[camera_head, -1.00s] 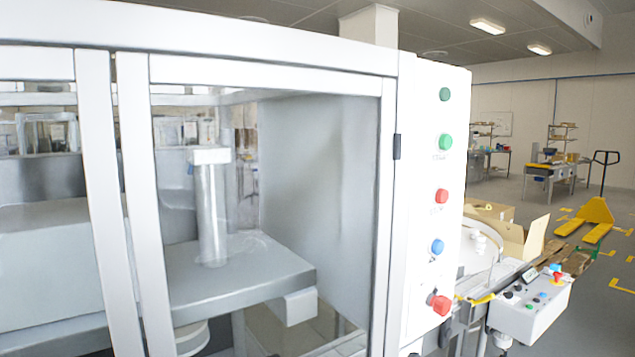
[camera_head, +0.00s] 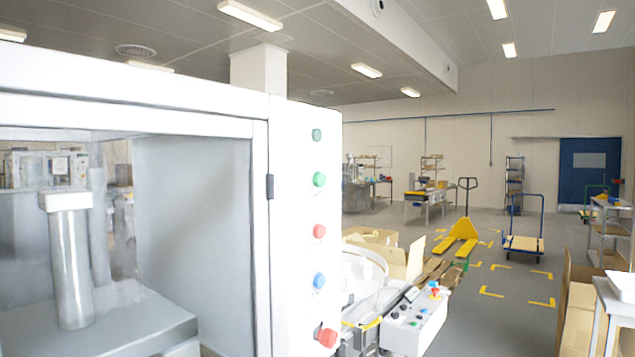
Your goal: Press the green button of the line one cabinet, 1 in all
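The white cabinet (camera_head: 290,310) fills the left side of the view, with a glazed front. Its narrow button panel faces me and carries a column of buttons. At the top is a small dark green one (camera_head: 317,134), and below it a larger green button (camera_head: 319,179). Under these are a red button (camera_head: 319,231), a blue button (camera_head: 319,280) and a larger red button (camera_head: 326,337) at the bottom. Neither of my grippers shows in this view. I cannot read a line number on the cabinet.
Right of the cabinet are a small white control box (camera_head: 415,325) and open cardboard boxes (camera_head: 375,237). A yellow pallet jack (camera_head: 461,232) and a blue-handled trolley (camera_head: 524,243) stand further back. Shelving and boxes line the right edge. The floor between (camera_head: 480,320) is open.

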